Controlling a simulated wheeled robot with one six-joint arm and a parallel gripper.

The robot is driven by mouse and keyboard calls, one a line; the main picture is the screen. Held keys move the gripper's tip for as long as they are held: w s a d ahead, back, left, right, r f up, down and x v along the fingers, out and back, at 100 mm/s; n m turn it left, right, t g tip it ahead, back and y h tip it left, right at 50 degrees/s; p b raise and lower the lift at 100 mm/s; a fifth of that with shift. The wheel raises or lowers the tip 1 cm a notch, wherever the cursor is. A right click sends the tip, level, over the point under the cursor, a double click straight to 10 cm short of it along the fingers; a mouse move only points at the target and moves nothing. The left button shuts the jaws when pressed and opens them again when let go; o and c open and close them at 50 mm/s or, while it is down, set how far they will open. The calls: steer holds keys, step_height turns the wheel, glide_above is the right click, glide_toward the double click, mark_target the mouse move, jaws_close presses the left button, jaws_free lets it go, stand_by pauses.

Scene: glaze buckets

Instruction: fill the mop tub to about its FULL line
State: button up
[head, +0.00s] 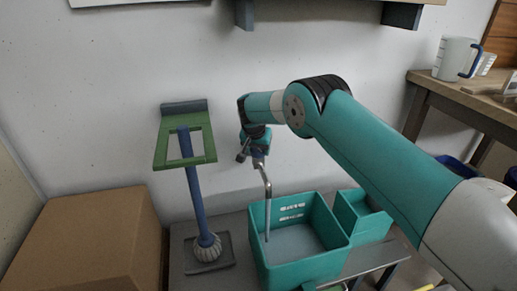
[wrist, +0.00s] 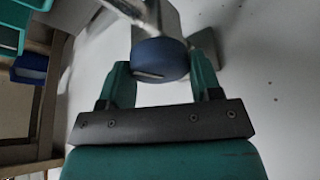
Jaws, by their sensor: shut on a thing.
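The teal mop tub (head: 330,262) stands low in front of the wall in the head view. A flat grey-blue surface (head: 288,241) shows inside it, below pale marks (head: 291,212) on the far inner wall. A bent metal spout (head: 265,180) hangs over the tub's left part. A thin grey line runs from it down to the surface; I cannot tell whether it is pipe or water. My gripper (head: 257,146) is above the spout. In the wrist view my gripper (wrist: 161,82) is shut on a round blue-ended knob (wrist: 160,56) on a metal body.
A blue-handled mop (head: 195,195) stands left of the tub in a green holder (head: 185,145). A large cardboard box (head: 90,240) is at the left. A smaller teal bin (head: 362,215) adjoins the tub. A white jug (head: 455,58) stands on the wooden bench (head: 450,93) at the right.

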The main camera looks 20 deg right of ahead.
steer(key=o, duration=0.9)
steer(key=p+v, duration=0.1)
steer(key=v, duration=1.6)
steer(key=shift+r+p, duration=0.15)
steer(key=shift+p, duration=0.2)
